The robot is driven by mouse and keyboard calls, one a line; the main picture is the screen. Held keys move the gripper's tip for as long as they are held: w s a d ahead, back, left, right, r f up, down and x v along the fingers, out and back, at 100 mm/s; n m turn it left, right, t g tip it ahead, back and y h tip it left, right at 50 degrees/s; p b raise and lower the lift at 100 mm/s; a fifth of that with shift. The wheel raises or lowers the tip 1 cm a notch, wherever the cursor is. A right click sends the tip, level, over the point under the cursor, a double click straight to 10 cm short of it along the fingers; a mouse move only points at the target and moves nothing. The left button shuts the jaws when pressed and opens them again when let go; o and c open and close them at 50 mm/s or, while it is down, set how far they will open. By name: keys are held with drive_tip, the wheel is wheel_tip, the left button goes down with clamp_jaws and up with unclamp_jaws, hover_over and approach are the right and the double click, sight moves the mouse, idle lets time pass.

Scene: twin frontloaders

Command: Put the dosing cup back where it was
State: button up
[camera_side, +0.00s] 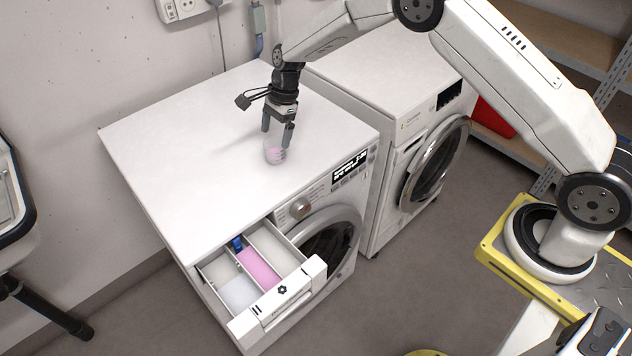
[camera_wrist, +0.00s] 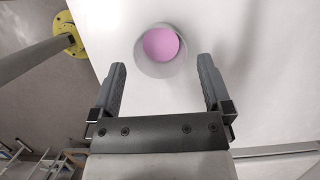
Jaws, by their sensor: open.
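The dosing cup (camera_side: 274,153) is a small clear cup with pink contents, standing upright on the white top of the left washing machine. In the wrist view the cup (camera_wrist: 161,48) lies just beyond the fingertips, roughly centred between them. My gripper (camera_side: 278,131) is open and points down right at the cup; its fingers also show wide apart in the wrist view (camera_wrist: 161,72). I cannot tell whether a finger touches the cup. The left machine's detergent drawer (camera_side: 297,284) is pulled out, with a pink-filled compartment, pale compartments and a small blue part at the back.
The left machine's top (camera_side: 190,135) is otherwise clear. A second front loader (camera_side: 385,85) stands to its right. A yellow-edged base (camera_side: 490,250) is at the right, shelving (camera_side: 560,35) behind it, and a sink (camera_side: 12,195) at the far left.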

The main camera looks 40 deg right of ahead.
drive_tip(key=v, duration=0.6)
drive_tip(key=shift+d+r, duration=0.15)
drive_tip(key=shift+r, duration=0.25)
drive_tip(key=shift+s, duration=0.1)
drive_tip(key=s+d+r+n+t+h, duration=0.1)
drive_tip(key=s+d+n, duration=0.2)
drive_tip(key=s+n, duration=0.6)
drive_tip(key=s+d+r+n+t+h, duration=0.1)
drive_tip(key=s+n, duration=0.8)
drive_tip(key=s, duration=1)
drive_tip(key=shift+s+d+r+t+h, duration=0.35)
drive_tip(key=shift+d+r+h, duration=0.35)
drive_tip(key=shift+d, duration=0.45)
